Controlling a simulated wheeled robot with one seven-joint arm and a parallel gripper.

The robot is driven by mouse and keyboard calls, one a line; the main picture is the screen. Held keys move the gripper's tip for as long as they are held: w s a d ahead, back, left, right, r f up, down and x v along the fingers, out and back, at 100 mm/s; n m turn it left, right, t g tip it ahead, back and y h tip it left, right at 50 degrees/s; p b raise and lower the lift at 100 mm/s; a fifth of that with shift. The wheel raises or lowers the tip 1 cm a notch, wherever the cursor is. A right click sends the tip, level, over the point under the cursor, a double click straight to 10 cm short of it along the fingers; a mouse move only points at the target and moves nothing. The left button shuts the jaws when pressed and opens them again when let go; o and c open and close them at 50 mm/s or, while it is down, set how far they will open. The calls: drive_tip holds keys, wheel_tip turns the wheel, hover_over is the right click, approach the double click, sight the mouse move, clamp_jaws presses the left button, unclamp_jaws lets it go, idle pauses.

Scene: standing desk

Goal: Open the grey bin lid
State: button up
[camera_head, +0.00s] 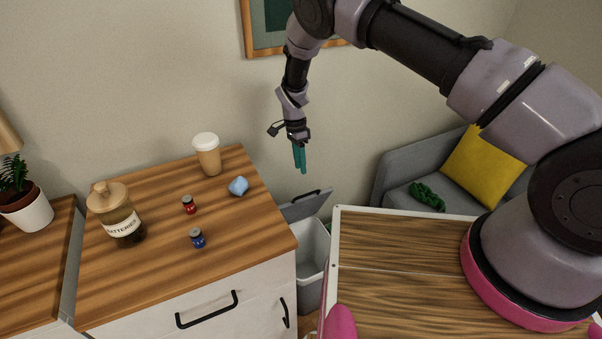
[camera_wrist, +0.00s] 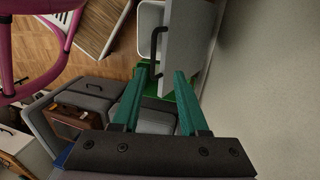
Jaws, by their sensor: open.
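The grey bin stands in the gap right of the wooden-topped cabinet. In the head view its pale body (camera_head: 311,252) shows below the grey lid (camera_head: 304,206), which has a dark handle. The lid looks tilted up at the wall side, with the pale bin below it partly exposed; how far it is open is hard to tell. My gripper (camera_head: 300,165) is above the lid, apart from it, teal fingers pointing down. In the wrist view my gripper (camera_wrist: 160,71) is open and empty, with the lid (camera_wrist: 188,45) and its black handle (camera_wrist: 156,48) beyond the fingertips.
The cabinet top (camera_head: 165,270) holds a battery jar (camera_head: 117,212), a cup (camera_head: 207,157), a blue object (camera_head: 238,186) and two small jars. A wooden-topped surface (camera_head: 400,285) lies right of the bin. A sofa (camera_head: 400,180) stands behind. The wall is close behind my gripper.

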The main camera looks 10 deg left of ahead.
drive_tip(key=shift+r, duration=0.1)
drive_tip(key=c, duration=0.4)
drive_tip(key=s+d+f+m+g, duration=0.1)
drive_tip(key=s+d+f, duration=0.1)
drive_tip(key=d, duration=0.1)
drive_tip(key=s+d+f+m+g+y, duration=0.1)
drive_tip(key=s+d+f+g, duration=0.1)
drive_tip(key=d+f, duration=0.1)
drive_tip(key=s+d+f+m+g+y, duration=0.1)
drive_tip(key=s+d+f+g, duration=0.1)
drive_tip(key=d+f, duration=0.1)
drive_tip(key=shift+f+m, duration=0.2)
drive_tip(key=shift+m, duration=0.2)
clamp_jaws()
drive_tip(key=s+d+f+m+g+y, duration=0.1)
drive_tip(key=s+d+f+m+y, duration=0.5)
drive_tip(key=m+y, duration=0.65)
drive_tip(key=w+d+m+t+y, duration=0.35)
drive_tip(key=m+t+y, duration=0.35)
drive_tip(key=t, duration=0.5)
drive_tip(key=w+a+r+m, duration=0.1)
drive_tip(key=w+a, duration=0.3)
drive_tip(key=a, duration=0.7)
drive_tip(key=shift+w+a+r+h, duration=0.2)
drive_tip(key=shift+w+r+h, duration=0.1)
drive_tip(key=shift+r+h, duration=0.1)
